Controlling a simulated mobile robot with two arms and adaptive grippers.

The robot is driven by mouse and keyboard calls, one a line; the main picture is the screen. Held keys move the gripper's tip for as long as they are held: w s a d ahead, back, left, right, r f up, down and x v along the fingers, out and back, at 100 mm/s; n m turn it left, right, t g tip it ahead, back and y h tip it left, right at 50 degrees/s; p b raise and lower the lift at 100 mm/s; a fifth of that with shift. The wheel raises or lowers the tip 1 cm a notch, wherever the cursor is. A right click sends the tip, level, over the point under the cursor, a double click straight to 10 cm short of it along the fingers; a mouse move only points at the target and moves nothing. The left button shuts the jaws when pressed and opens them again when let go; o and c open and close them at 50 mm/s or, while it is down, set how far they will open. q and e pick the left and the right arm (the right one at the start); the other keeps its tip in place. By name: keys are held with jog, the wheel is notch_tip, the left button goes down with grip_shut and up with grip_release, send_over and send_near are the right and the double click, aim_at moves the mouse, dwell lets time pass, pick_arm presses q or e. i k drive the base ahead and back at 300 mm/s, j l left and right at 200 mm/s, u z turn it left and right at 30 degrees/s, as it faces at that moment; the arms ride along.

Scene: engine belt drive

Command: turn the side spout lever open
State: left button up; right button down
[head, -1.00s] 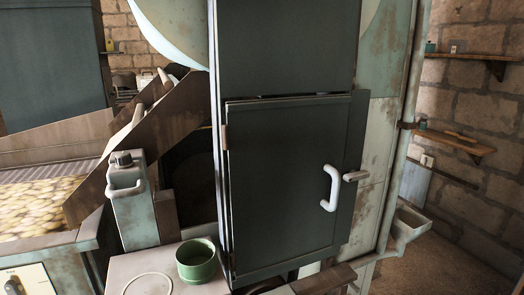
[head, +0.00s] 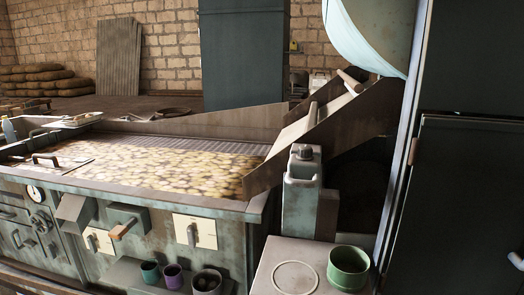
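A long, worn pale-green machine fills the left and middle of the head view, with a wide bed of yellowish round pieces (head: 165,163) on top. On its front, a small boxy housing (head: 128,214) carries a short wooden handle (head: 123,230) that points down to the left. This may be the side spout lever, but I cannot tell for sure. A grey open chute-like box (head: 76,212) juts out to its left. Two cream plates with small switch levers, a left one (head: 98,242) and a right one (head: 195,232), are on the same front. Neither of my grippers is in view.
A low shelf holds a teal cup (head: 150,272), a purple cup (head: 173,277) and a dark pot (head: 207,282). A green pot (head: 348,268) stands on a pale stand (head: 268,281). A canister (head: 302,196) and a tall dark cabinet (head: 465,190) are at right.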

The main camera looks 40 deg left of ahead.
aim_at(93, 241)
jog(key=u, duration=2.1)
